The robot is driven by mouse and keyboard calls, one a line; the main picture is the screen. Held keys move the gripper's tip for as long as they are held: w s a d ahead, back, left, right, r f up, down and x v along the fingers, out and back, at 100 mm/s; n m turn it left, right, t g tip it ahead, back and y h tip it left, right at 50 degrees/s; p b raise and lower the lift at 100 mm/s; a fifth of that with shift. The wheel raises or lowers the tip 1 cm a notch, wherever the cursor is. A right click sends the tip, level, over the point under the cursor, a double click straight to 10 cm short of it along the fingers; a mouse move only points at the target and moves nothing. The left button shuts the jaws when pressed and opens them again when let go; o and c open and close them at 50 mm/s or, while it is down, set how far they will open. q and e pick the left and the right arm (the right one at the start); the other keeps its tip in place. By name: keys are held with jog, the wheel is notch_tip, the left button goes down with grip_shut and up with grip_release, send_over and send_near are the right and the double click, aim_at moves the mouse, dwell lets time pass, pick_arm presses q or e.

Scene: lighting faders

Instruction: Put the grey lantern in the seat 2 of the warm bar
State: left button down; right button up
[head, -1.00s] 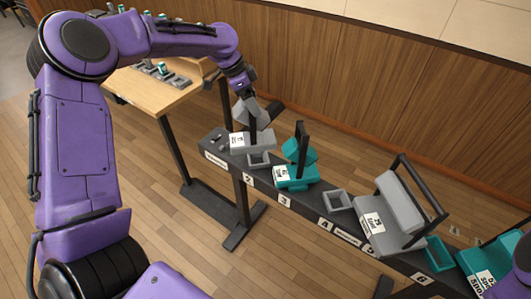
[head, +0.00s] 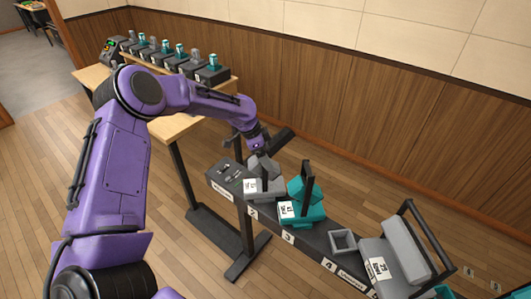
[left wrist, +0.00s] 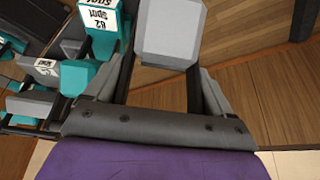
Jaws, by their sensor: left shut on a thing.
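The grey lantern (head: 268,190) with a white label is at the number 2 mark of the dark bar (head: 310,245). My left gripper (head: 262,152) is shut on its upper part, above the bar. The lantern body covers seat 2, so I cannot tell whether it is fully down in it. In the left wrist view the grey lantern (left wrist: 170,32) shows between the two fingers. A teal lantern (head: 302,208) stands just right of it at the number 3 mark. My right gripper is not in view.
Behind is a wooden table (head: 180,125) with several small grey and teal lamps.

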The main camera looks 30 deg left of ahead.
pick_arm(q)
jog(key=shift+r, duration=0.1)
grip_release()
jog(key=b+v, duration=0.2)
jog(key=v, duration=1)
jog(key=shift+s, duration=0.1)
